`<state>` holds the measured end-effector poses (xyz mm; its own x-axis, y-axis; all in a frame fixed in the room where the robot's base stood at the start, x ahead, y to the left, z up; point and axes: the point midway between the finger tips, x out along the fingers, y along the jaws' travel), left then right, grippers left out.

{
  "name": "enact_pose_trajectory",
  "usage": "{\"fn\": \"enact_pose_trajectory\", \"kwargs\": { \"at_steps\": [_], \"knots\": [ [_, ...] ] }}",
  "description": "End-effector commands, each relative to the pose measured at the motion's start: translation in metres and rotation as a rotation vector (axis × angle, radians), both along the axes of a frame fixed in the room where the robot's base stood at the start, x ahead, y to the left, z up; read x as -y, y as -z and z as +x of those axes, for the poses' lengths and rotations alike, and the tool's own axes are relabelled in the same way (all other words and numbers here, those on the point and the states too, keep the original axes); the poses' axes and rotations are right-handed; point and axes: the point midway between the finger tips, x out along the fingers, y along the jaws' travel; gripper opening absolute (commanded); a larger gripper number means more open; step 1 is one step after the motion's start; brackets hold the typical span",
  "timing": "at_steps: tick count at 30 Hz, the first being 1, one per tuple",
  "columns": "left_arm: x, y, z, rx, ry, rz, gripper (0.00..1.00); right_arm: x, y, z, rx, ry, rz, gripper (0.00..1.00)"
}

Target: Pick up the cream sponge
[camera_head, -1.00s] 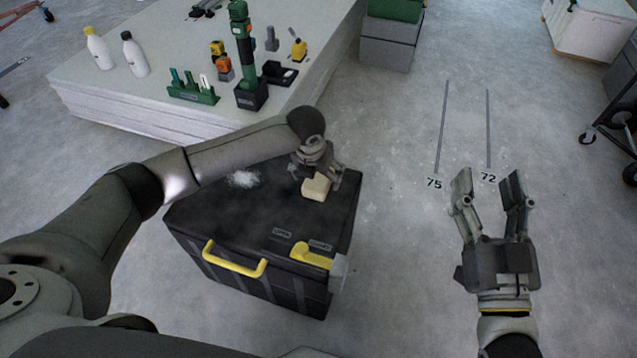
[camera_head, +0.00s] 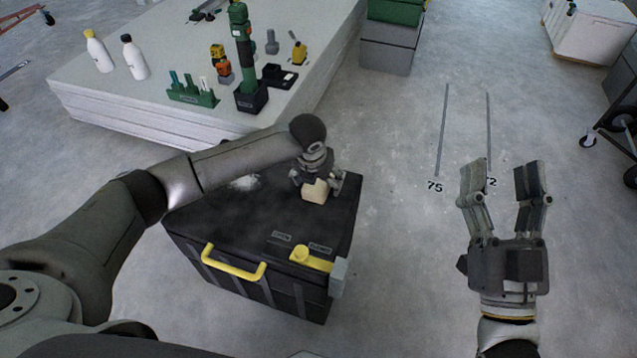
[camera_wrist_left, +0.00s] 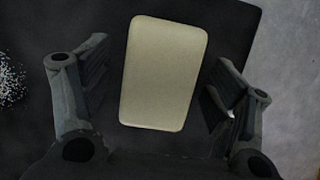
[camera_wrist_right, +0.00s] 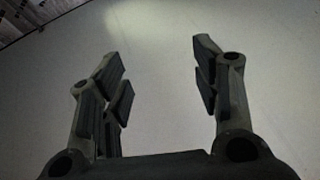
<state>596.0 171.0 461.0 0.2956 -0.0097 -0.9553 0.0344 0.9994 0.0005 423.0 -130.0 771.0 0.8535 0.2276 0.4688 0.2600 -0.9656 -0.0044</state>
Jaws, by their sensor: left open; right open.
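The cream sponge (camera_head: 316,191) is a small block on the lid of the black case (camera_head: 240,222), near its far right part. My left gripper (camera_head: 318,187) is right above the sponge and open. In the left wrist view the sponge (camera_wrist_left: 165,73) lies between the two open fingers (camera_wrist_left: 160,85), with a gap on each side. My right gripper (camera_head: 505,168) is open and empty over the floor at the right; its open fingers also show in the right wrist view (camera_wrist_right: 160,80).
A patch of white powder (camera_head: 243,183) lies on the case lid left of the sponge. The case has yellow handles (camera_head: 233,263). Behind stands a stack of white panels (camera_head: 150,100) with bottles and tools.

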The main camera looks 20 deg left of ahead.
Motion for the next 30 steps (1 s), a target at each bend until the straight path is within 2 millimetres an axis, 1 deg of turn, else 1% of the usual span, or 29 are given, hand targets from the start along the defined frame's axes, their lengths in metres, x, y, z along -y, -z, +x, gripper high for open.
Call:
{"fn": "enact_pose_trajectory", "kwargs": {
  "at_steps": [30],
  "knots": [
    [0.0,0.002,0.0,0.0,0.0,0.0,0.8,0.001,0.014,0.007,-0.086,0.007,-0.024,0.57]
  ]
}}
